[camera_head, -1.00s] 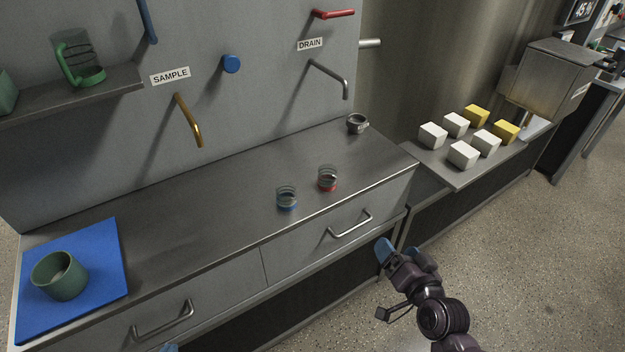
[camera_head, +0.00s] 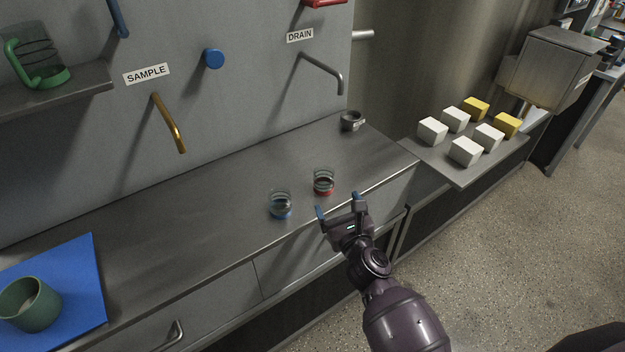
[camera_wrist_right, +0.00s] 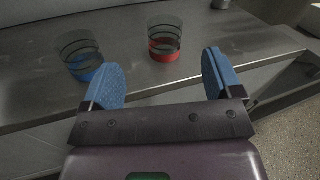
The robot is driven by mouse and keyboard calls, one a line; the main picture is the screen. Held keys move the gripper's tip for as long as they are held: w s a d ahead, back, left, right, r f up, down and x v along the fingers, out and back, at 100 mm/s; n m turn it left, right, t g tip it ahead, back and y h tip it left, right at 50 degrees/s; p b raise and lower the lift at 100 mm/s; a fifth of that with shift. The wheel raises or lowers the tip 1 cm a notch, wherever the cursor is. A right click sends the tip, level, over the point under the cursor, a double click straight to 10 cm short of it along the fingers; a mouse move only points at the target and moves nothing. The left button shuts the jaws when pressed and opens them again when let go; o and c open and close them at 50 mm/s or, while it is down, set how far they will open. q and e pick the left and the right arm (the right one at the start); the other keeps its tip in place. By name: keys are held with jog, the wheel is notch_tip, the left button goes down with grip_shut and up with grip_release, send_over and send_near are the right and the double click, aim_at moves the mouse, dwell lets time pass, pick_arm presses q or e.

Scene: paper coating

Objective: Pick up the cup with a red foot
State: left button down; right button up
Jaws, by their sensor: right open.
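The cup with a red foot (camera_head: 323,182) is clear with dark rings and stands upright near the counter's front edge. It also shows in the right wrist view (camera_wrist_right: 164,42), beyond and between my fingertips. A similar cup with a blue foot (camera_head: 280,206) stands to its left, also in the right wrist view (camera_wrist_right: 82,58). My right gripper (camera_head: 338,211) is open and empty, at the counter's front edge just in front of the red-footed cup and apart from it. Its blue fingers (camera_wrist_right: 164,78) point toward the counter. My left gripper is not in view.
A green cup (camera_head: 30,304) stands on a blue mat (camera_head: 88,262) at the left. A small dark grey ring-shaped object (camera_head: 352,121) sits at the counter's back right. White and yellow blocks (camera_head: 465,151) lie on a side shelf. The counter (camera_head: 215,195) behind the cups is clear.

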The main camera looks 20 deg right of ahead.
aim_at(327, 179)
jog(key=shift+w+d+f+m+h+b, duration=0.1)
jog(key=shift+w+m, duration=0.3)
jog(key=shift+w, duration=0.6)
jog(key=shift+w+d+f+m+h+b, duration=0.15)
jog(key=shift+w+m, duration=0.25)
jog(key=shift+w, duration=0.55)
jog(key=shift+w+a+m+h+b, duration=0.1)
jog(key=shift+w+m, duration=0.3)
jog(key=shift+w, duration=0.6)
jog(key=w, duration=0.2)
jog(key=w+b, duration=0.1)
jog(key=w, duration=0.1)
jog(key=shift+f, duration=0.2)
jog(key=shift+w+r, duration=0.1)
jog(key=shift+w, duration=0.35)
jog(key=shift+c, duration=0.2)
jog(key=c, duration=1)
